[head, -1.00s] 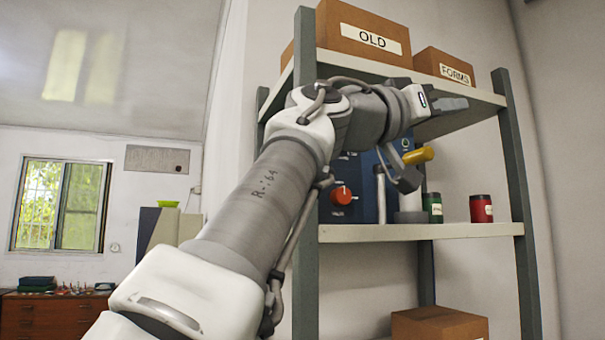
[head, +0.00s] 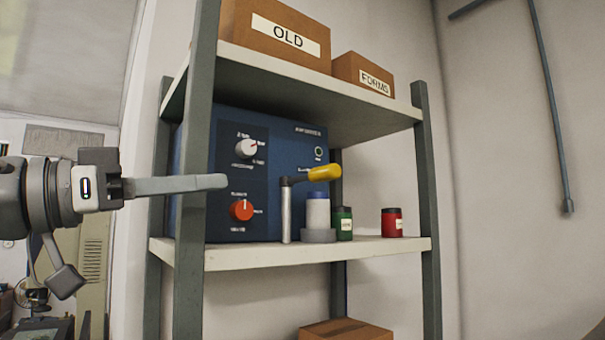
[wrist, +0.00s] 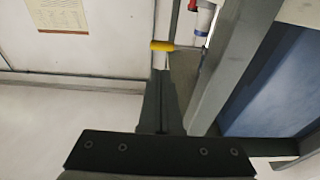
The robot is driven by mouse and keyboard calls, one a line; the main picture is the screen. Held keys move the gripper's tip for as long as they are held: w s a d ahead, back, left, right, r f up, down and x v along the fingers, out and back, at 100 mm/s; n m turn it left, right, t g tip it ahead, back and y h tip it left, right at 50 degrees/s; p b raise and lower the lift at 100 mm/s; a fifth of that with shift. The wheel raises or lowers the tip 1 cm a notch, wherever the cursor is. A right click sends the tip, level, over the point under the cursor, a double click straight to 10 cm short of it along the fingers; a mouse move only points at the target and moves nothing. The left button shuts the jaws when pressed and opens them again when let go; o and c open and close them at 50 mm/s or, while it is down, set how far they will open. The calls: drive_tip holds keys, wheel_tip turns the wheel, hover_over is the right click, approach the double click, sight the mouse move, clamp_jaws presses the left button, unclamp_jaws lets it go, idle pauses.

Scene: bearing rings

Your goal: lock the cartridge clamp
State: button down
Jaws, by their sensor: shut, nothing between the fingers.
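The clamp lever stands on the middle shelf, with a grey upright post (head: 286,215) and a yellow handle (head: 324,173) pointing right, slightly raised, above the cartridge. The cartridge (head: 318,211) is a white cylinder with a blue top, upright in a grey round holder (head: 318,236). Whether the lever touches it, I cannot tell. My gripper (head: 225,181) is shut and empty, level, reaching from the left across the shelf's front left post, short of the lever. In the wrist view its shut fingers (wrist: 160,78) point towards the yellow handle (wrist: 162,46), which is beyond the tips.
A blue machine (head: 270,150) with a white knob and a red knob (head: 241,210) stands behind the lever. A green can (head: 343,223) and a red can (head: 391,223) stand to the right. The shelf's front left post (head: 195,250) is close to my fingers. Boxes sit above.

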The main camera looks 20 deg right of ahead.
sight(321, 175)
drive_tip(key=p+x, duration=0.1)
drive_tip(key=x, duration=1.3)
drive_tip(key=shift+d+p, duration=0.1)
drive_tip(key=shift+p, duration=0.25)
drive_tip(key=shift+d, duration=0.1)
